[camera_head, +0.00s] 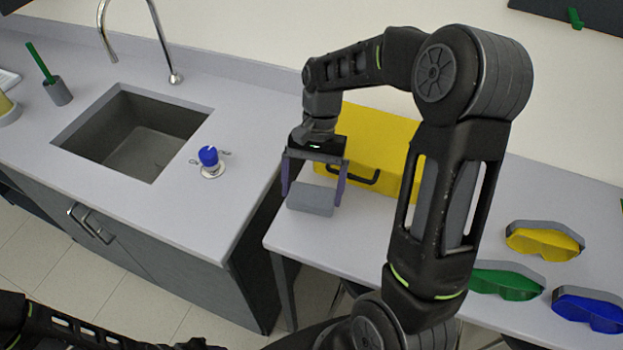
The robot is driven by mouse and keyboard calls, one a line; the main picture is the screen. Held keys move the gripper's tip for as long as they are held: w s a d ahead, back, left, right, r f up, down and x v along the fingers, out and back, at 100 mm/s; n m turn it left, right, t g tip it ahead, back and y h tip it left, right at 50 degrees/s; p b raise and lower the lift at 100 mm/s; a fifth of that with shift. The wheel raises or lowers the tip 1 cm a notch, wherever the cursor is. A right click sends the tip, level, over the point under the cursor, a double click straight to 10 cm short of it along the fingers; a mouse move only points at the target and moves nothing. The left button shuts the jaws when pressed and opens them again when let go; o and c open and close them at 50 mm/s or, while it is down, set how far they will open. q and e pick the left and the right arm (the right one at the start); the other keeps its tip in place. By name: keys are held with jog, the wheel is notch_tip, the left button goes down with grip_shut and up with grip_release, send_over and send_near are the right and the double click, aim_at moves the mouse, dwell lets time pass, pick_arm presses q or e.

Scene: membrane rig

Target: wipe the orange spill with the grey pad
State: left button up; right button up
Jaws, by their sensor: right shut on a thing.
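The grey pad (311,200) is a small block at the left end of the right-hand table, in front of the yellow case. My right gripper (314,189) points down with its purple fingers on either side of the pad and is shut on it. I cannot tell whether the pad touches the tabletop or is just above it. I see no orange spill; the pad, gripper or arm may cover it. My left gripper is out of view; only part of my left arm shows at the bottom left.
A yellow case (378,142) with a black handle stands behind the pad. Yellow (545,243), green (506,283) and blue (592,312) goggles lie at the right. A gap separates the table from the sink counter (190,220), which holds a blue-topped fitting (209,160).

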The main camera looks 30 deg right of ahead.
jog(key=shift+r, duration=1.5)
